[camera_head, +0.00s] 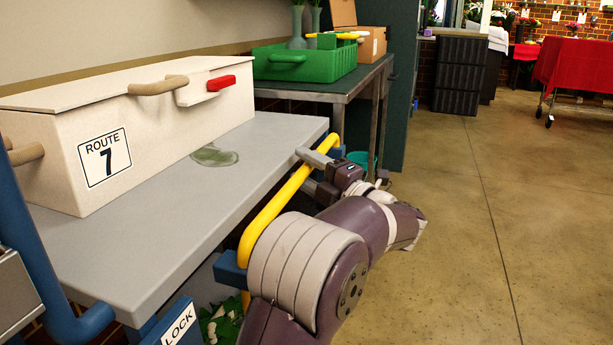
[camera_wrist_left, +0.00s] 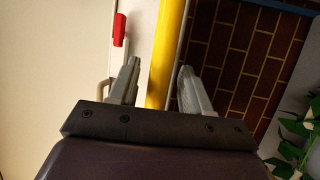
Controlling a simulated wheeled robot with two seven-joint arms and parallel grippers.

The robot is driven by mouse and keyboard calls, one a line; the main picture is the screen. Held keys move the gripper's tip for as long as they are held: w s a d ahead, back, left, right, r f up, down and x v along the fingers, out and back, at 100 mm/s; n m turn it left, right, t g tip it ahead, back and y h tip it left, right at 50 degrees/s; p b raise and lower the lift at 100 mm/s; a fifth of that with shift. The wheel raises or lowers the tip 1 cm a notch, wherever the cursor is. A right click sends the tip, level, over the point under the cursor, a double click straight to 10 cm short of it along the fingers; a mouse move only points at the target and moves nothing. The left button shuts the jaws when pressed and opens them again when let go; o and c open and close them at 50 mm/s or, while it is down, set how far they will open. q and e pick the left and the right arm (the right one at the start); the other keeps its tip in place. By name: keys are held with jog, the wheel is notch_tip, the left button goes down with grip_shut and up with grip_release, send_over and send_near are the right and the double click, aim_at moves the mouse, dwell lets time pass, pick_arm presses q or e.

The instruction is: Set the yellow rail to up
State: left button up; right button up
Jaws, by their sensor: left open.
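The yellow rail (camera_head: 276,208) runs along the right edge of the grey cart top (camera_head: 150,243), with blue brackets near its ends. Its long bar shows at about the height of the top's edge. My left gripper (camera_head: 308,170) is at the far part of the rail. In the left wrist view the yellow rail (camera_wrist_left: 168,50) passes between the two spread fingers of the left gripper (camera_wrist_left: 160,72), with gaps visible on both sides. My left arm hides part of the rail's near end and lower supports. My right gripper is out of view.
A cream box (camera_head: 125,130) marked Route 7 with a red latch (camera_head: 221,83) stands on the cart. A LOCK label (camera_head: 178,325) shows at the near end. Beyond, a green crate (camera_head: 300,66) sits on a bench. Open floor (camera_head: 500,200) lies to the right.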

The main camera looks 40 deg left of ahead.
pick_arm(q)
grip_shut()
notch_tip(320, 180, up, 14)
jog(key=p, duration=0.9)
jog(key=shift+f+p, duration=0.15)
jog(key=shift+p, duration=0.2)
grip_release()
jog(key=shift+d, duration=0.1)
